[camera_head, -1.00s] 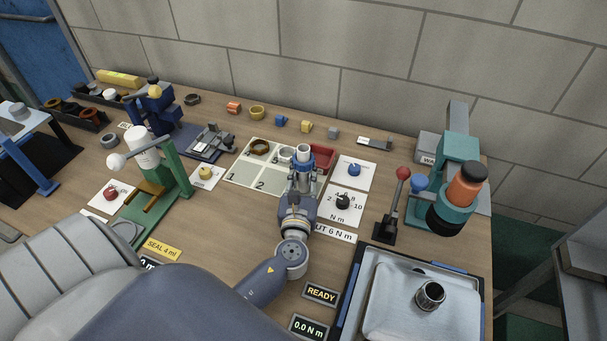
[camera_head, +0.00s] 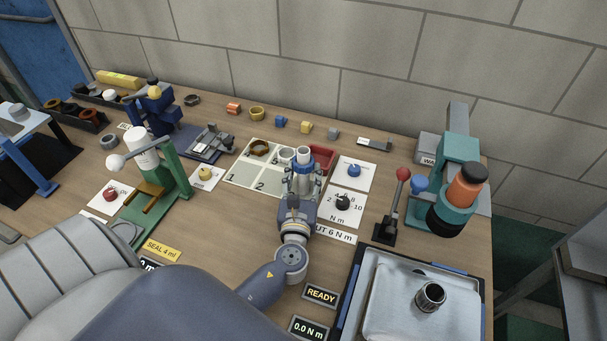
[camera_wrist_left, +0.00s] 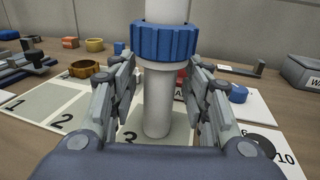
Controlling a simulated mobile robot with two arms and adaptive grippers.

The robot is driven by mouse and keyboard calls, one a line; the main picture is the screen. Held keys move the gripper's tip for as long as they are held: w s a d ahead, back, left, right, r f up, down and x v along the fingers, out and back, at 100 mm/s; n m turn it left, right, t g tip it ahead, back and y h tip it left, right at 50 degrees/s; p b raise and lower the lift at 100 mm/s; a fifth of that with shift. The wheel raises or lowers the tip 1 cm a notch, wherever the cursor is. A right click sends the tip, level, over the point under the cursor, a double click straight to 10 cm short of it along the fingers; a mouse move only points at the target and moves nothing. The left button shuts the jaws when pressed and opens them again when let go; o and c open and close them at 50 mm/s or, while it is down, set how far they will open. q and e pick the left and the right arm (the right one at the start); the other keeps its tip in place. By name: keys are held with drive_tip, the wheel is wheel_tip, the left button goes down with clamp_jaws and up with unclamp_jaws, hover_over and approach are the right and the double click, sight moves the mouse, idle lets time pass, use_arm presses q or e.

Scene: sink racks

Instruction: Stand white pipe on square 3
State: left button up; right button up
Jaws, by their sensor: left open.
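The white pipe (camera_head: 303,154) stands upright with a ribbed blue collar (camera_head: 302,167) around it. In the left wrist view the pipe (camera_wrist_left: 157,105) has its foot on the pale square marked 3 (camera_wrist_left: 128,140), beside the numeral. My left gripper (camera_head: 302,186) is open, with one finger on each side of the pipe below the collar. In the left wrist view gaps show between both fingers (camera_wrist_left: 160,90) and the pipe. In the head view my gripper hides most of square 3. My right gripper is not in view.
Squares 1 and 2 (camera_head: 245,178) are bare. A brown ring (camera_head: 259,147) and a grey-white fitting (camera_head: 287,154) sit on the back squares. A red bin (camera_head: 322,157) is close behind the pipe. A dial card (camera_head: 345,203) lies to the right, near a red-knobbed lever (camera_head: 403,174).

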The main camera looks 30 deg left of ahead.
use_arm(q)
drive_tip(key=b+v, duration=0.2)
drive_tip(key=v, duration=0.8)
drive_tip(key=shift+s+f, duration=0.1)
drive_tip(key=shift+f, duration=0.1)
drive_tip(key=shift+s+d+r, duration=0.1)
drive_tip(key=shift+s+d, duration=0.25)
drive_tip(key=shift+s, duration=0.2)
